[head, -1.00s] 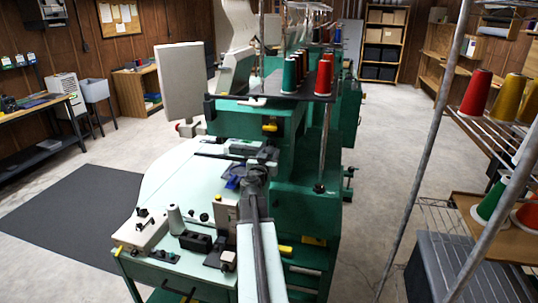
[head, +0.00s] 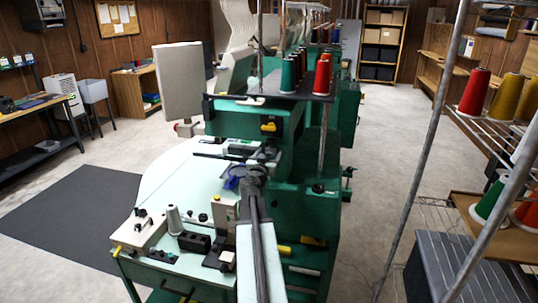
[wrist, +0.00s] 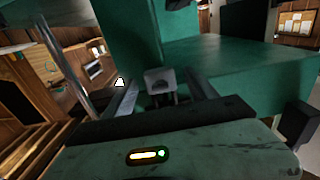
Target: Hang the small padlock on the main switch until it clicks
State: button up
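In the wrist view a small grey block with two dark legs under it (wrist: 160,80), perhaps the small padlock, shows between the two grey finger bars of my gripper (wrist: 163,86). I cannot tell whether the fingers touch it. Green machine surfaces fill the space behind. In the head view my arm reaches up from the bottom and my gripper (head: 256,170) is over the front of the green machine; its fingertips are hidden. A yellow-and-black fitting (head: 269,127) on the machine's green front may be the main switch, but it is too small to be sure.
Thread cones (head: 322,75) stand above the machine. A metal rack (head: 422,150) is on the right. Floor at left is clear.

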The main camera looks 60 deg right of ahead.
jog(key=v, duration=0.7)
jog(key=shift+a, duration=0.35)
jog(key=shift+s, duration=0.1)
